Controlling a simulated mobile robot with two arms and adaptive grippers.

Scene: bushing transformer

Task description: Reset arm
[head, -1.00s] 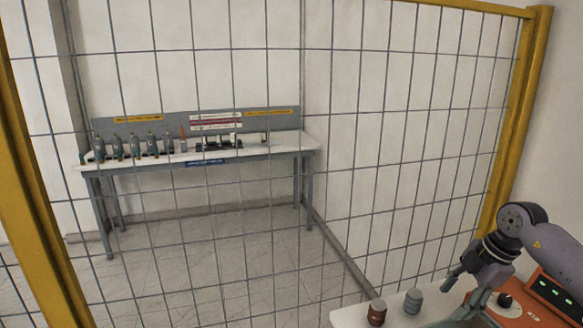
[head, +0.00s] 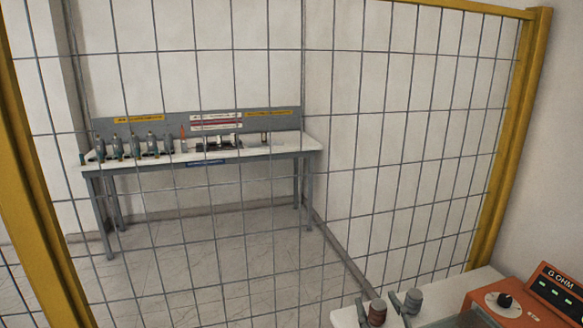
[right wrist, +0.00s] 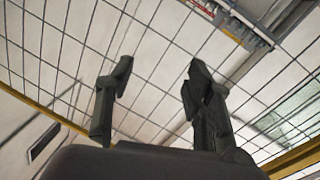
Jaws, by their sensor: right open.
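My right gripper (head: 378,299) shows only by its fingertips at the bottom of the head view, by the near white table (head: 345,316). In the right wrist view my right gripper (right wrist: 160,78) is open, its two dark fingers well apart with nothing between them, pointing towards the wire mesh. The rest of the right arm is out of the head view. My left gripper is not in view.
A brown knob-like part (head: 377,314) and a grey one (head: 413,301) stand close to the fingertips. An orange meter (head: 545,294) is at the lower right. The wire fence (head: 345,150) with yellow posts stands before a far bench (head: 265,153) holding several grey bushings.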

